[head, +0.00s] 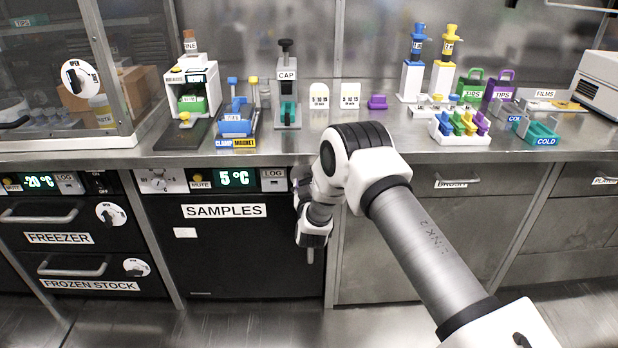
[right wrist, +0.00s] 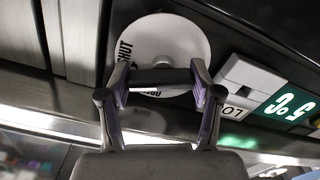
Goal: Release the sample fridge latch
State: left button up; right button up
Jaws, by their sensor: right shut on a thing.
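The sample fridge (head: 225,250) has a black door labelled SAMPLES, under a green 5 °C display (head: 238,178). Its latch, a round white dial (right wrist: 185,35) marked SHUT with a dark bar handle (right wrist: 160,77), shows in the right wrist view. My right gripper (right wrist: 160,82) has its two fingers on either side of the handle and is shut on it. In the head view my right arm hides the latch at the fridge's upper right corner. My left gripper is not in view.
The steel counter (head: 400,140) above holds racks, bottles and small devices. Freezer drawers (head: 60,238) with handles and dials stand left of the fridge. Steel cupboard fronts (head: 500,200) are on the right. The floor in front is clear.

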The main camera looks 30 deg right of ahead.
jog(key=n+p, duration=0.1)
jog(key=n, duration=0.2)
jog(key=shift+r+n+p, duration=0.2)
jog(key=shift+n+p, duration=0.2)
jog(key=n+p, duration=0.1)
jog(key=n, duration=0.2)
jog(key=shift+a+n+p, duration=0.1)
jog(key=shift+n+p, duration=0.2)
jog(key=n+p, duration=0.1)
jog(key=n, duration=0.2)
jog(key=shift+w, duration=0.1)
jog(key=shift+a+f+n+p, duration=0.1)
jog(key=shift+n+p, duration=0.3)
jog(key=shift+n, duration=1.1)
jog(key=o, duration=1.2)
jog(key=shift+c, duration=0.2)
